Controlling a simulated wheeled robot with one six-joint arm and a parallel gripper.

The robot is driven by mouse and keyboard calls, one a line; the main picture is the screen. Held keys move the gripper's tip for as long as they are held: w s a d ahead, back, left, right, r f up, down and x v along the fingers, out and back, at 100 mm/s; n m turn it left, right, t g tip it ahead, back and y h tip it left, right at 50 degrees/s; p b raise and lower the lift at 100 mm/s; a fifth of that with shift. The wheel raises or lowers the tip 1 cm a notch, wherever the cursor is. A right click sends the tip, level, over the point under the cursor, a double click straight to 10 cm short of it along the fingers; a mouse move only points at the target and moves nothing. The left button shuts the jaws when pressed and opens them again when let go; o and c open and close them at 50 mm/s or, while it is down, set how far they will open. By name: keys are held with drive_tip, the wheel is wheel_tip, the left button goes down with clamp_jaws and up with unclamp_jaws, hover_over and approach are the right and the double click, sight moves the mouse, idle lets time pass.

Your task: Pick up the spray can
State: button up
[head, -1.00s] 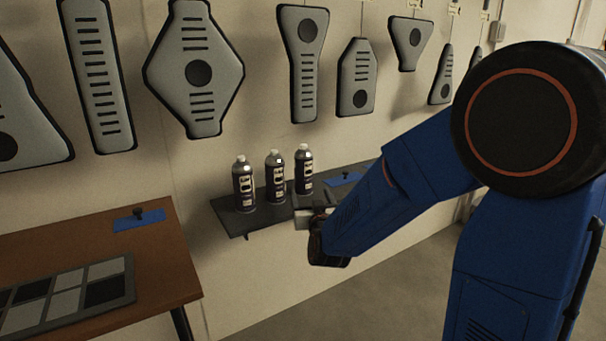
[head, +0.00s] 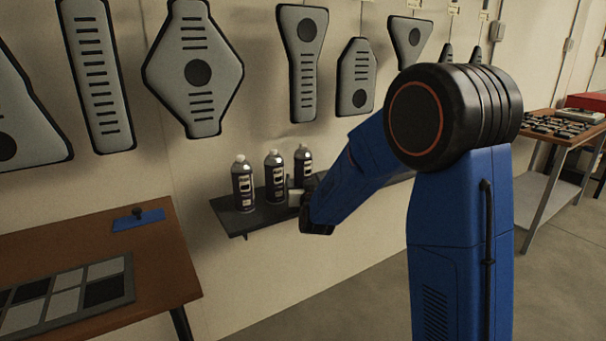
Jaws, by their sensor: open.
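Three dark spray cans with light caps and labels stand upright in a row on a dark wall shelf (head: 230,217): the left can (head: 243,184), the middle can (head: 274,178) and the right can (head: 303,160). My gripper (head: 295,196) is open at the front of the shelf, near the right can and just right of the middle can. It hides the lower part of the right can. Whether its fingers touch a can, I cannot tell. The picture does not show which can is meant.
A brown table (head: 165,268) at lower left holds a blue pad (head: 138,221) with a dark knob and a tray of grey tiles (head: 66,300). Grey panels (head: 200,70) hang on the wall above. Another table (head: 545,135) stands at far right. Floor right of the shelf is clear.

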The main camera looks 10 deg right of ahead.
sight(303, 168)
drive_tip(key=shift+w, duration=0.65)
drive_tip(key=c, duration=1.2)
drive_tip(key=shift+c, duration=0.2)
drive_tip(key=shift+r, duration=0.15)
drive_tip(key=shift+r, duration=0.7)
wheel_tip(303, 168, up, 2)
drive_tip(key=shift+r, duration=0.1)
drive_tip(key=s+a, duration=0.1)
drive_tip(key=s, duration=1.7)
drive_tip(key=shift+a, duration=0.25)
